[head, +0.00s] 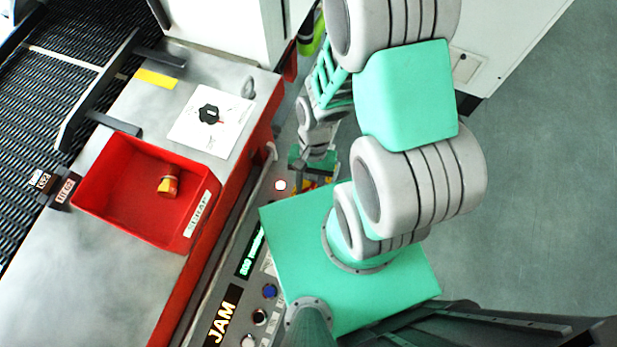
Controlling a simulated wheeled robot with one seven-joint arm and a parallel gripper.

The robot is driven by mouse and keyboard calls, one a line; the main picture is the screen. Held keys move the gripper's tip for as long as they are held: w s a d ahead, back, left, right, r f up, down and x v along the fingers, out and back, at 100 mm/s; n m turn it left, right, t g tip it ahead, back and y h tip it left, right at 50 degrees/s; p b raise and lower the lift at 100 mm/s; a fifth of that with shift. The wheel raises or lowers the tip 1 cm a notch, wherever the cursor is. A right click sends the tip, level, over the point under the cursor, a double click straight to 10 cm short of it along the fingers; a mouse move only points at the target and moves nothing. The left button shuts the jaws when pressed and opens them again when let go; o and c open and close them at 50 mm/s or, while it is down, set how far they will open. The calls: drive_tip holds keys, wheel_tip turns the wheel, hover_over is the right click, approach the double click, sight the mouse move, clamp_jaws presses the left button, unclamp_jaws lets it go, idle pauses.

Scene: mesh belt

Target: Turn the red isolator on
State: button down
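A small patch of red and yellow (308,184) shows on the control panel just below my gripper. It may be the red isolator, but it is mostly hidden and its handle position cannot be read. My gripper (314,172) is over the panel's upper end, close to this patch. Its fingers are small and partly hidden by the hand, so I cannot tell whether they are open or shut, or whether they touch anything.
The control panel carries a lit JAM display (222,317), a blue button (269,291) and a white button (280,185). Left of it, a red bin (113,222) holds a small red and yellow piece (168,186). A white plate with a black knob (209,114) lies above. Mesh belt (40,90) runs far left.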

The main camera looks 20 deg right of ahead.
idle(0.3)
drive_tip(key=c, duration=0.9)
unclamp_jaws()
drive_tip(key=shift+c, duration=0.2)
drive_tip(key=v, duration=0.8)
